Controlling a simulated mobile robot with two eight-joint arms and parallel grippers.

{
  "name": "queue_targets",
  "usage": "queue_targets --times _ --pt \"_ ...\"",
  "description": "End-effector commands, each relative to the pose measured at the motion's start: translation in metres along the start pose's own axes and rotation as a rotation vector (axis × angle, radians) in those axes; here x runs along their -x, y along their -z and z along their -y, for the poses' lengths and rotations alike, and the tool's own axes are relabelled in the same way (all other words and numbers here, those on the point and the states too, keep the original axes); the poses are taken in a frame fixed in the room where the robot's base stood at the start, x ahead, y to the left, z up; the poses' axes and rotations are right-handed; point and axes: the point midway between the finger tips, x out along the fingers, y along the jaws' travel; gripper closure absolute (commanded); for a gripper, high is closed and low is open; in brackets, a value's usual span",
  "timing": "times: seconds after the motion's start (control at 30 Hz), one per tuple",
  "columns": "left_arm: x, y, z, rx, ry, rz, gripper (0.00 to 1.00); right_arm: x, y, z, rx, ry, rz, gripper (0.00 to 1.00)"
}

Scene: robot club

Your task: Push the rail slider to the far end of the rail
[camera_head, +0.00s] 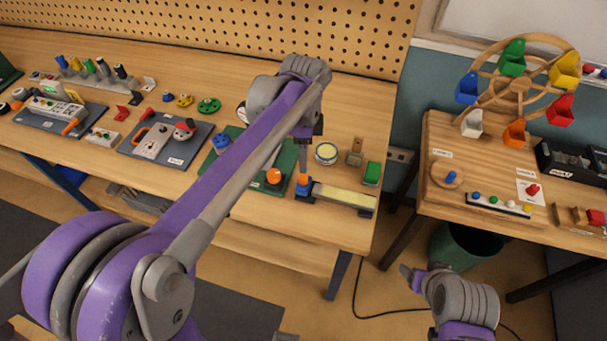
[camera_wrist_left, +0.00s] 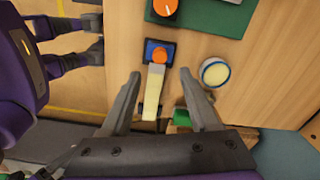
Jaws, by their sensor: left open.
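The rail (camera_head: 345,195) is a pale strip on the wooden table near its right front edge. It also shows in the left wrist view (camera_wrist_left: 152,98). The slider (camera_head: 304,187), blue with an orange knob, sits at the rail's left end in the head view. In the left wrist view the slider (camera_wrist_left: 158,53) lies beyond my fingertips, at the rail's upper end. My left gripper (camera_head: 304,168) is open and empty, pointing down by the slider; contact cannot be told. My right gripper (camera_head: 411,277) is open and empty, off the table's right side.
A green block (camera_head: 372,173) and a round pale-topped tin (camera_head: 326,153) stand behind the rail. A green board with an orange knob (camera_head: 273,177) lies left of the slider. A second table with a colourful wheel (camera_head: 520,80) stands right, across a gap.

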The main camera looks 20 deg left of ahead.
Motion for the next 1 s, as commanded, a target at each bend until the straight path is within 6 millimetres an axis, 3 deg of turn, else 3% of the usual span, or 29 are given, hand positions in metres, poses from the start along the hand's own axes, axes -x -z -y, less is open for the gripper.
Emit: queue_targets --times 0.2,0.4,0.83,0.87,1.0 --pt "-0.045 0.0 0.0 0.002 0.0 0.0 0.39 -0.003 -0.004 0.0 0.0 0.0 0.003 0.3" --pt "-0.074 0.0 0.0 0.003 0.0 0.0 0.39 -0.004 -0.005 0.0 0.0 0.0 0.004 0.3" --pt "-0.086 0.0 0.0 0.003 0.001 0.0 0.39 -0.005 -0.005 0.0 0.0 0.0 0.005 0.3" --pt "-0.086 0.0 0.0 0.003 0.001 0.0 0.4 -0.005 -0.005 0.0 0.0 0.0 0.005 0.3" --pt "-0.086 0.0 0.0 0.003 0.001 0.0 0.66 -0.005 -0.005 0.0 0.0 0.0 0.005 0.3"
